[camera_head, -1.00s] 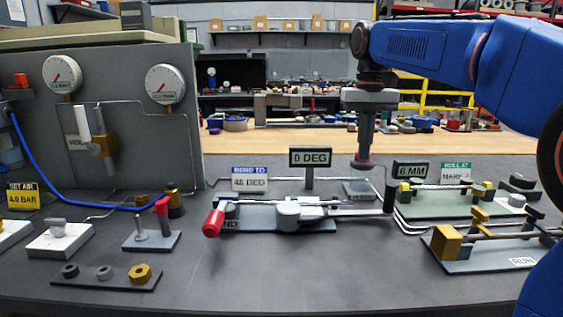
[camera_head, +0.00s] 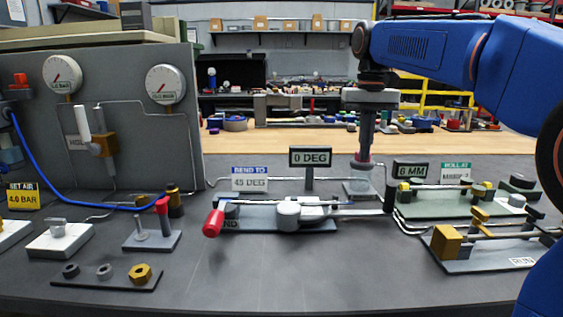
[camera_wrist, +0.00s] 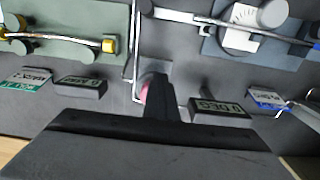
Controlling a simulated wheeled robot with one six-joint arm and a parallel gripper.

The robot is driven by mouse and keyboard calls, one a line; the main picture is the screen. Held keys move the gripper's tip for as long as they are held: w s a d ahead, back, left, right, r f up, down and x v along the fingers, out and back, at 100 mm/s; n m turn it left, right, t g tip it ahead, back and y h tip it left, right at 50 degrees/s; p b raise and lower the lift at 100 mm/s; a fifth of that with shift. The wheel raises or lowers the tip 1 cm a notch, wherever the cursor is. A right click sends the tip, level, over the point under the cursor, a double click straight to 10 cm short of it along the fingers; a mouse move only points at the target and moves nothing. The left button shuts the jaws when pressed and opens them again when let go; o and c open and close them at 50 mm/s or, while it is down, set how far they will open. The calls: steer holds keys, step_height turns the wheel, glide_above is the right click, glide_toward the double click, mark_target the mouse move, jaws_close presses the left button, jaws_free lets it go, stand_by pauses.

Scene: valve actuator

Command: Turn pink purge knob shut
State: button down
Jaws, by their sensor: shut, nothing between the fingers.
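The pink knob (camera_head: 363,162) shows as a narrow band at the lower end of my gripper (camera_head: 364,152) in the head view, above a small grey base plate (camera_head: 358,193). A pale, clear-looking cylinder (camera_head: 362,180) shows between the band and the plate. In the wrist view a sliver of the pink knob (camera_wrist: 144,92) shows just left of my dark fingers (camera_wrist: 160,95), which hide the rest. My gripper points straight down and is shut, with nothing held. Whether the fingertips touch the knob, and the knob's turn angle, I cannot tell.
The 0 DEG display (camera_head: 310,157) stands close on the left and the 6 MM display (camera_head: 410,170) close on the right. A bending fixture with a red handle (camera_head: 213,223) lies in front. The bench front centre (camera_head: 300,275) is clear.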

steer(key=shift+d, duration=0.9)
steer(key=shift+s, duration=0.15)
stand_by(0.4)
step_height(320, 180, up, 6)
steer(key=shift+s, duration=0.2)
stand_by(0.6)
steer(key=shift+d, duration=0.1)
